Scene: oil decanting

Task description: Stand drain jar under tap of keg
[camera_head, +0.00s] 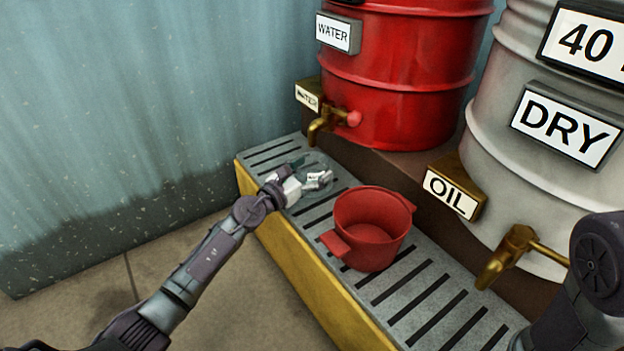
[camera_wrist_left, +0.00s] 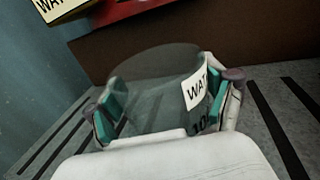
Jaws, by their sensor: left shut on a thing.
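My left gripper (camera_head: 306,181) is shut around a clear see-through jar (camera_head: 318,162), low over the far end of the slotted grate. In the left wrist view the jar (camera_wrist_left: 152,78) sits between the two teal-padded fingers, with a white label starting "WAT" on its right side. The red keg (camera_head: 405,75), labelled WATER, has a brass tap (camera_head: 319,127) with a red knob. The jar is just in front of and below this tap. I cannot tell whether its base touches the grate. My right gripper is out of view.
A red two-handled pot (camera_head: 367,232) stands on the grate (camera_head: 412,290), right of the jar. A grey keg (camera_head: 545,140) with an OIL sign (camera_head: 451,192) and brass tap (camera_head: 505,256) stands at right. My right arm shows lower right. A wall is at left.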

